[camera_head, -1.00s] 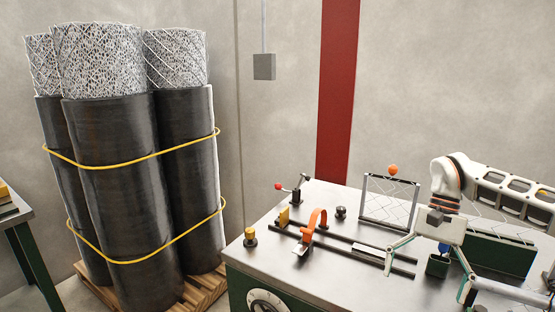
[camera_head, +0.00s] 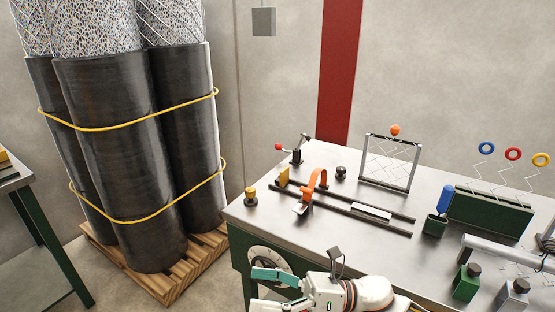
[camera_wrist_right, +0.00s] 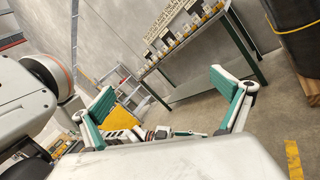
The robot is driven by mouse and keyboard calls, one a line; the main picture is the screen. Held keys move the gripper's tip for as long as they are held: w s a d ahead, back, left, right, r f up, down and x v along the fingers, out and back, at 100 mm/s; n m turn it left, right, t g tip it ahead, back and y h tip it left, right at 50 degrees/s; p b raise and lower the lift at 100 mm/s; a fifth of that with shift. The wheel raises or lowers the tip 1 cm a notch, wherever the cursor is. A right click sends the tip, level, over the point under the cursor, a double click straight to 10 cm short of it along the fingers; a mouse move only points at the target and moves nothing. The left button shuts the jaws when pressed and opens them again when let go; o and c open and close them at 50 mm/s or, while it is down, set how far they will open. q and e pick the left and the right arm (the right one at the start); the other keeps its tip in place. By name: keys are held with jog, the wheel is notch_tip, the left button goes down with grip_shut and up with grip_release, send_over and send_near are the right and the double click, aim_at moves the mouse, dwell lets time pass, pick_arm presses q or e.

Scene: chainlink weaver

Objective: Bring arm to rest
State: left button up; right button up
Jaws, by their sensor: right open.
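My right gripper (camera_head: 277,290) is low in the head view, in front of the weaver table's front side, pointing left. Its teal-padded fingers also show in the right wrist view (camera_wrist_right: 165,108), spread wide apart with nothing held between them. The white wrist and forearm (camera_head: 365,293) run off the bottom edge of the head view. The gripper is apart from the objects on the metal table top (camera_head: 300,235). My left gripper is in neither view.
Wrapped rolls (camera_head: 122,160) stand on a pallet (camera_head: 165,283) at left. Floor shows between pallet and table.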

jog(key=w+d+f+m+t+h, duration=0.2)
jog(key=d+f+m+t+h, duration=0.5)
jog(key=m, duration=0.8)
jog(key=w+d+f+m+t+h, duration=0.25)
jog(key=d+f+m+t, duration=0.4)
jog(key=m, duration=0.85)
jog(key=s+d+f+m+g+h, duration=0.1)
jog(key=s+d+f+m+h, duration=0.2)
jog(key=s+d+f+m, duration=0.2)
jog(key=s+d+f+m+g+h, duration=0.2)
jog(key=s+d+f+m+h, duration=0.2)
jog(key=s+d+f+m, duration=0.2)
jog(key=s+f+m, duration=0.2)
jog(key=s+f, duration=0.1)
jog(key=f, duration=0.1)
jog(key=shift+s+f, duration=0.3)
jog(key=shift+s, duration=0.05)
